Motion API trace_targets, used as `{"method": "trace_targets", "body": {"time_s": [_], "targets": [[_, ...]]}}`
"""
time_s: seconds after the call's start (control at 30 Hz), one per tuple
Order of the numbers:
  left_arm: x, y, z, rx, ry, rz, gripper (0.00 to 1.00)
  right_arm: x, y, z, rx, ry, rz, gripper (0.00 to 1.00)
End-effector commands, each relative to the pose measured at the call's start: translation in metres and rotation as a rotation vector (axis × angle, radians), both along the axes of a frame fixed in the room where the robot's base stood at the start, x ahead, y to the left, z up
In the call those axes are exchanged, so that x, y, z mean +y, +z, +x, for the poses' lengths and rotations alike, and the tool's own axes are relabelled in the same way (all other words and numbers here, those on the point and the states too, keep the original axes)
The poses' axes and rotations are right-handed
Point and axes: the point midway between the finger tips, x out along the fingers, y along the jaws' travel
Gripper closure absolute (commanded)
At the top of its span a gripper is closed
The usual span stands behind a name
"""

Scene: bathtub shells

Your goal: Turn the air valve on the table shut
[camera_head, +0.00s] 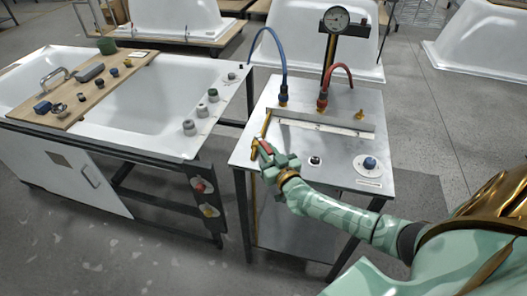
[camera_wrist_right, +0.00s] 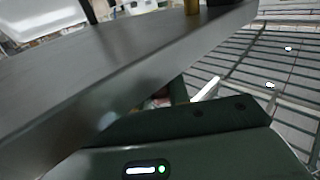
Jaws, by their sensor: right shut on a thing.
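A steel-topped table (camera_head: 305,150) carries a yellow lever-like part, which I take as the air valve (camera_head: 266,124), at its left edge. My right gripper (camera_head: 263,153) reaches in from the right and is shut on the red and yellow handle there. The fingers and wrist hide much of the handle, so its exact angle is unclear. In the right wrist view the table's edge (camera_wrist_right: 110,85) fills much of the picture; the jaws are mostly hidden, with only a small reddish patch showing beyond the dark housing. My left gripper is not in view.
A blue hose (camera_head: 270,35) and a red hose (camera_head: 336,67) rise from the table by a gauge (camera_head: 336,19) on a post. A blue knob (camera_head: 370,163) and a black knob (camera_head: 315,161) sit near the front. A white bathtub (camera_head: 150,105) with a wooden board (camera_head: 100,95) stands left.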

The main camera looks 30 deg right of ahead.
Motion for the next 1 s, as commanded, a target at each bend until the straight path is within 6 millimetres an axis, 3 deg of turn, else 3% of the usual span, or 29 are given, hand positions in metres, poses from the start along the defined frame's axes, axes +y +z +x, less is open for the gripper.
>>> {"method": "trace_targets", "body": {"time_s": [0.43,0.47,0.53,0.83,1.0], "targets": [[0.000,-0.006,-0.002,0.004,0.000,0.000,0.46,-0.005,0.000,0.000,0.001,0.070,0.003,1.00],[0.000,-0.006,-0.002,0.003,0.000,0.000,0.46,-0.005,0.000,0.000,0.001,0.070,0.003,0.76],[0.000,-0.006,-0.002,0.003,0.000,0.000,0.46,-0.005,0.000,0.000,0.001,0.069,0.003,0.60],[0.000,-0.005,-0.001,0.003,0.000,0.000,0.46,-0.005,0.000,-0.002,0.002,0.068,0.004,0.60],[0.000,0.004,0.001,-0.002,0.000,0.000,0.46,-0.004,0.001,-0.023,0.003,0.069,0.003,0.60]]}}
